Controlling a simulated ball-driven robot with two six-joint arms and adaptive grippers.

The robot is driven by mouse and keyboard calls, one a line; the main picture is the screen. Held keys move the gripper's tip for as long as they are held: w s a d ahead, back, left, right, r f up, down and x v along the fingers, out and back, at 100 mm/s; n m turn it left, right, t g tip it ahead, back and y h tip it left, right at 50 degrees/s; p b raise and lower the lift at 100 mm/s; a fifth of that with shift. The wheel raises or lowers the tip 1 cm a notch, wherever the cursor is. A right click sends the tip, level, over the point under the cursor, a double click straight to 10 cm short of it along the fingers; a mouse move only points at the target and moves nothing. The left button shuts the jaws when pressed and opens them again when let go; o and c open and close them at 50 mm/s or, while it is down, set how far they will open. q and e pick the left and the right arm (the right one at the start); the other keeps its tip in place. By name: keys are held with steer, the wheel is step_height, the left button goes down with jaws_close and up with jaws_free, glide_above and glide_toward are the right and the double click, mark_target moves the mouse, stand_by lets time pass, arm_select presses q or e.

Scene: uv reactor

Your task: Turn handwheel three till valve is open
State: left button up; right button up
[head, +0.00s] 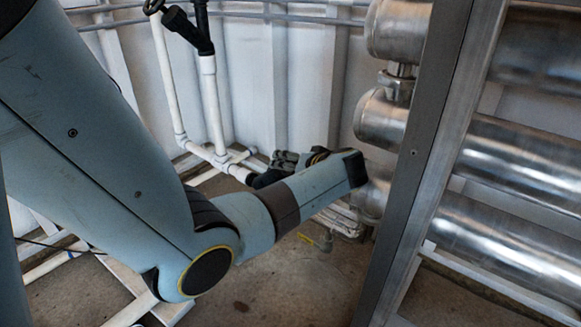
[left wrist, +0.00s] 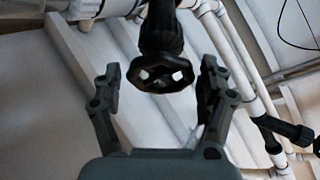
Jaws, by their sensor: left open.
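A black handwheel (left wrist: 160,73) with an open-spoked rim shows in the left wrist view, on a dark valve body (left wrist: 161,28). My left gripper (left wrist: 160,80) is open, with one finger on each side of the wheel. Gaps show between the fingers and the rim, and I see no contact. I cannot read a number on the wheel. In the head view my left gripper (head: 272,170) is low by the white pipes, partly hidden by my wrist, and the wheel between its fingers cannot be made out. My right gripper is not in view.
White pipes (head: 213,108) rise along the back wall, with a black valve (head: 189,30) at the top. Steel cylinders (head: 520,155) stand behind a metal frame post (head: 424,165) at the right.

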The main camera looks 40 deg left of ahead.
arm_select(q)
steer(key=v, duration=0.6)
steer(key=shift+d, duration=0.2)
steer(key=shift+o, duration=0.2)
steer(key=shift+r, duration=0.1)
